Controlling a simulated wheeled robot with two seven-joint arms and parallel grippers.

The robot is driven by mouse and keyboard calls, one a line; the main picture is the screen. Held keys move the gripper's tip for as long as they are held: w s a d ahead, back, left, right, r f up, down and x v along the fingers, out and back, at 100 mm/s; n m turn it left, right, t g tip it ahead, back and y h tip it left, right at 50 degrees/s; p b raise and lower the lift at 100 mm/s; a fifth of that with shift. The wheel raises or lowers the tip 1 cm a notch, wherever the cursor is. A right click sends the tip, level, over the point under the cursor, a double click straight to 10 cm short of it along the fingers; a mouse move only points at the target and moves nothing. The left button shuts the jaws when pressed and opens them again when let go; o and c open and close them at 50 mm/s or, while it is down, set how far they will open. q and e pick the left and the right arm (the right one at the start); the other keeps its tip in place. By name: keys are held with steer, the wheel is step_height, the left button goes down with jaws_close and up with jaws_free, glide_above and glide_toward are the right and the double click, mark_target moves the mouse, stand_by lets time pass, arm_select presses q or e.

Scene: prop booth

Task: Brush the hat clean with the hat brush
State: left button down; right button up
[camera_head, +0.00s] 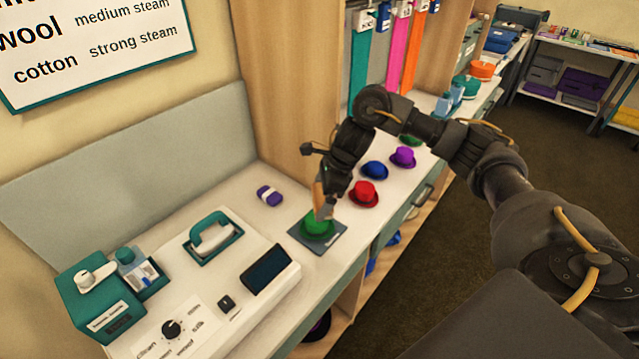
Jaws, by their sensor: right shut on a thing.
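The green hat (317,226) sits on a dark grey mat (333,245) near the front edge of the white counter. My right gripper (326,189) comes down from above and is shut on a tan, wood-coloured thing, which looks like the hat brush (322,203). The brush's lower end is at the crown of the green hat and overlaps it in view; I cannot tell for certain whether they touch. The gripper hides part of the brush. My left gripper is not in view.
A steam iron (212,236) in a teal tray and a white control panel (180,335) stand to the left. Red (364,194), blue (375,170) and purple (403,156) hats line the counter to the right. A wooden partition (285,90) rises behind.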

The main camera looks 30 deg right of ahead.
steer(key=shift+r+p, duration=0.65)
steer(key=shift+r, duration=0.5)
steer(key=shift+a, duration=0.1)
